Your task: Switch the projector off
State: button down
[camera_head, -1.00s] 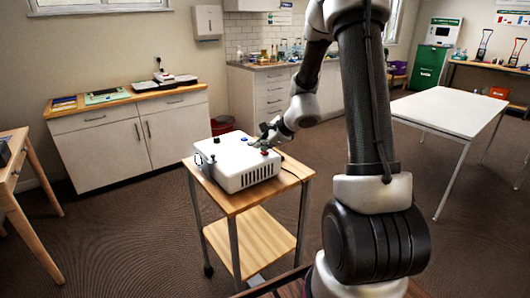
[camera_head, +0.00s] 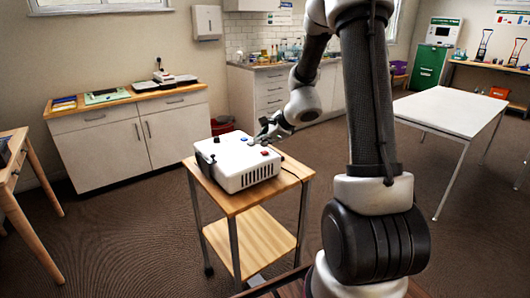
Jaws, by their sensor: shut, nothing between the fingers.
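The projector (camera_head: 225,160) is a white box with a vented front and a dark lens on its left side. It stands on a small wooden-topped trolley. On its top are a red button (camera_head: 265,152) near the right edge and a small blue button (camera_head: 244,138) farther back. My gripper (camera_head: 253,140) is shut and empty, low over the back right part of the projector's top, between the two buttons and nearer the blue one. Whether its tips touch the casing I cannot tell. The red button is in clear view.
The trolley (camera_head: 243,203) has a lower shelf, and a dark cable trails at the projector's right. A white cabinet (camera_head: 130,140) stands at the back left, a wooden table at the left edge and a white table (camera_head: 455,108) at the right. Open floor surrounds the trolley.

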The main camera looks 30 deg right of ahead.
aim_at(262, 153)
jog(key=shift+r, duration=2.75)
jog(key=s+a+n+g, duration=0.2)
jog(key=s+n+g, duration=0.3)
jog(key=s+n, duration=0.9)
jog(key=s+r+n+h, duration=0.1)
jog(key=s+r+n, duration=0.1)
jog(key=s, duration=0.5)
jog(key=s+d+r+n+h, duration=0.1)
jog(key=s+r+n, duration=0.2)
jog(key=s+r, duration=0.2)
jog(key=s+r+n+h, duration=0.1)
jog(key=s+r+n, duration=0.2)
jog(key=s, duration=0.6)
jog(key=shift+d+r+t+h, duration=0.2)
jog(key=shift+r+t+h, duration=0.1)
jog(key=shift+r+t, duration=0.15)
